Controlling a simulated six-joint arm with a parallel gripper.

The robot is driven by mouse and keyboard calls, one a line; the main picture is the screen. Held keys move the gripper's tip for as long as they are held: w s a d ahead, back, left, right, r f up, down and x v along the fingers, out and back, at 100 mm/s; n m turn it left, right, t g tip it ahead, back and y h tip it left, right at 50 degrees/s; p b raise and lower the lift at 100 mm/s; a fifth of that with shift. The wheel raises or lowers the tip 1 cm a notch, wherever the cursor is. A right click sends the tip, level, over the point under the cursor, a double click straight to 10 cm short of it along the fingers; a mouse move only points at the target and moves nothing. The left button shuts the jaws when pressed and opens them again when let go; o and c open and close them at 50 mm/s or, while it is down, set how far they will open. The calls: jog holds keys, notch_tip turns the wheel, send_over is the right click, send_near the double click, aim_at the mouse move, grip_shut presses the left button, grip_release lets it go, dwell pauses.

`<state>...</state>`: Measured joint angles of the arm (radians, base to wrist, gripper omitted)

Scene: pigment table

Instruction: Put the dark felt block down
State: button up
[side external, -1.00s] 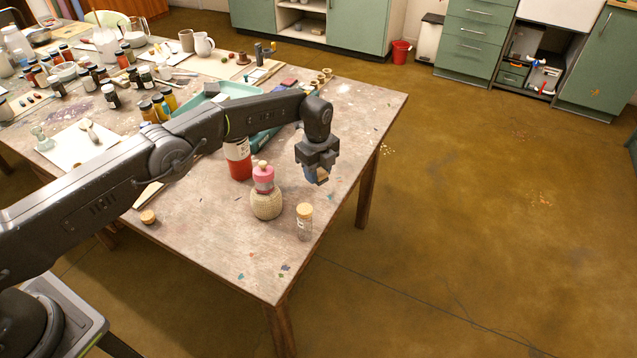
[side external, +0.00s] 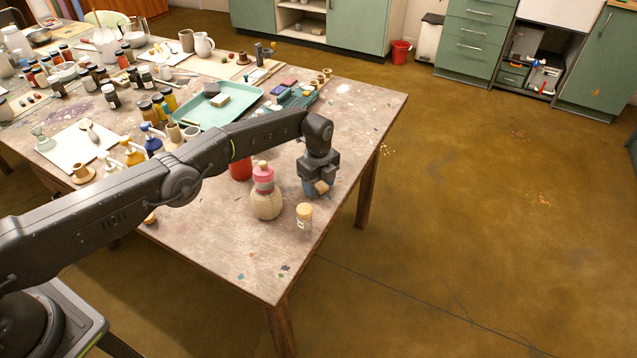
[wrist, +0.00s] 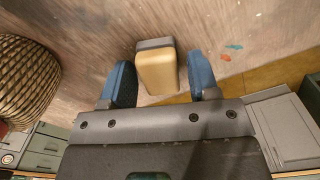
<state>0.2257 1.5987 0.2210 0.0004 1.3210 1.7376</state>
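The felt block (wrist: 156,72) has a tan body and a dark grey layer on its far, table-side end. In the wrist view it is between the two blue fingers of my gripper (wrist: 162,82), with a clear gap to the right finger and little or none to the left. The fingers are open.
A red container (side external: 240,169) is partly behind my arm. A teal tray (side external: 243,112) holds blocks farther back. The table (side external: 250,265) is bare at the front corner.

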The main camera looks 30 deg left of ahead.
jog(key=shift+o, duration=0.2)
jog(key=shift+r, duration=0.15)
notch_tip(320, 180, up, 12)
dwell(0.5)
jog(key=s+a+r+n+t, duration=0.1)
jog(key=s+a+r+n, duration=0.25)
jog(key=r, duration=0.65)
jog(key=s+a+r+n+t, duration=0.1)
jog(key=s+a+r+n, duration=0.25)
jog(key=r, duration=0.65)
jog(key=s+a+r+n+t, duration=0.1)
jog(key=s+a+r+n, duration=0.15)
jog(key=s, duration=0.45)
jog(key=s+a+r+n+t, duration=0.1)
jog(key=s+r+n, duration=0.3)
jog(key=s, duration=0.2)
jog(key=s+a+f+n, duration=0.1)
jog(key=s+n, duration=0.2)
jog(key=s, duration=0.4)
jog(key=s+a+f+n+t, duration=0.1)
jog(key=s+f+n, duration=0.1)
jog(key=s, duration=0.4)
jog(key=s+a+f+n, duration=0.1)
jog(key=s+f+n, duration=0.1)
jog(key=s+n, duration=0.2)
jog(key=s, duration=0.3)
jog(key=shift+s+a+f+t, duration=0.25)
jog(key=shift+s+a+t, duration=0.05)
jog(key=shift+a, duration=0.05)
